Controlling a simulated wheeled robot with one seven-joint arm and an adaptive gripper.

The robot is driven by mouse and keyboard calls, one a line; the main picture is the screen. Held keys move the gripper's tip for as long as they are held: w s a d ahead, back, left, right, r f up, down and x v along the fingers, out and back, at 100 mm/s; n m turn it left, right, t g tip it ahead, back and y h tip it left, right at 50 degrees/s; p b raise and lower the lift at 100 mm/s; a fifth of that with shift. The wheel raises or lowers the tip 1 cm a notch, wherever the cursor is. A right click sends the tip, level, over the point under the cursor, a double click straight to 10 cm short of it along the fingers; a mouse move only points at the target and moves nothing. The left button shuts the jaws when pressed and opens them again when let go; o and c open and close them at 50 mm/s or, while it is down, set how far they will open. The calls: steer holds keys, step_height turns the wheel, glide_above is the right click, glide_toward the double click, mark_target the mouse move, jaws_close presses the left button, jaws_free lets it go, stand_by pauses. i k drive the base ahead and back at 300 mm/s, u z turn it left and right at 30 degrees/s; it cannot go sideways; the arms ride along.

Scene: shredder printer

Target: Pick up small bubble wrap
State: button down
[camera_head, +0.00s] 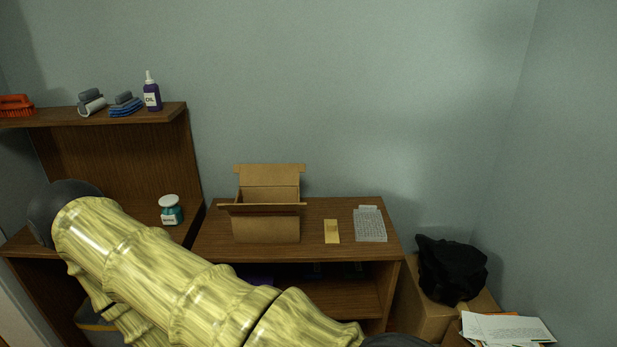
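The small bubble wrap (370,226) looks like a pale grey, dotted, flat sheet. It lies on the right part of the low wooden cabinet's top (318,211). My yellow arm crosses the lower left and leaves the picture at the bottom edge. My gripper is out of view, so its place relative to the bubble wrap does not show.
An open cardboard box (266,229) stands left of the bubble wrap, with a small tan piece (332,231) between them. A black cloth-like heap (451,270) and papers (507,328) are at the right. A shelf (150,117) holds a purple bottle (152,96).

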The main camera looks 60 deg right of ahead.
mark_target(368, 222)
steer(key=z, duration=2.5)
steer(key=k, duration=1.2)
steer(key=u, duration=1.1)
steer(key=i, duration=1.9)
steer(key=z, duration=0.4)
